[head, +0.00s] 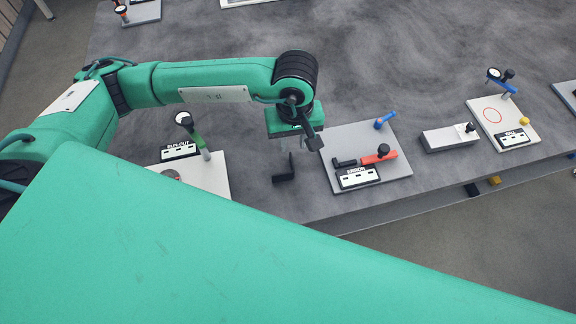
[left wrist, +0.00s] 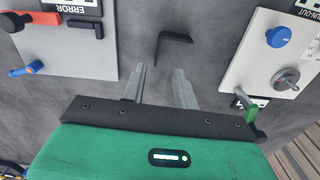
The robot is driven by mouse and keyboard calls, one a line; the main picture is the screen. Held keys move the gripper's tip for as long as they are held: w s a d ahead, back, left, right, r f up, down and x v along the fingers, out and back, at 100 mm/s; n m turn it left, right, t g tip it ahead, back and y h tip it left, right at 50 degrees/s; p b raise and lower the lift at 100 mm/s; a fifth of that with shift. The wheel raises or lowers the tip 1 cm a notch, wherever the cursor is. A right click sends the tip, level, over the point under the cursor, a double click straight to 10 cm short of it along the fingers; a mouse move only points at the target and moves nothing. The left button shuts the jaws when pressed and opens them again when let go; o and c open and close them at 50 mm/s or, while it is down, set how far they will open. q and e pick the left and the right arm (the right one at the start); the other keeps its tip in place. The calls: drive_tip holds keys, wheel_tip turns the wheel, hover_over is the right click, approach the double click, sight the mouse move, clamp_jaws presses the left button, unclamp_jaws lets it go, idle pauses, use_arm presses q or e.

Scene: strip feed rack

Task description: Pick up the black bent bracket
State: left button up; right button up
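The black bent bracket (head: 284,174) is a small L-shaped piece on the grey table, between the run-out board and the error board. In the left wrist view the bracket (left wrist: 176,42) lies just beyond the fingertips, in line with the gap between them and apart from them. My left gripper (left wrist: 162,72) is open and empty, its two grey fingers spread. In the head view the left gripper (head: 291,148) hangs above and behind the bracket, its fingers partly hard to make out. My right gripper does not show in either view.
The error board (head: 340,138) with a red-handled clamp (head: 378,157) stands right of the bracket. The run-out board (head: 212,178) stands left, with a green-handled indicator (head: 195,138). A grey block (head: 445,138) and another board (head: 520,105) are farther right. The table's front edge is close.

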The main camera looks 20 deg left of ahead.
sight(293, 168)
use_arm(q)
wheel_tip(293, 168, down, 8)
drive_tip(key=shift+r+p, duration=0.25)
drive_tip(key=shift+p, duration=0.75)
wheel_tip(293, 168, down, 4)
drive_tip(key=p, duration=0.3)
drive_tip(key=shift+d+f, duration=0.15)
drive_tip(key=shift+f, duration=0.5)
drive_tip(key=shift+c, duration=0.4)
clamp_jaws()
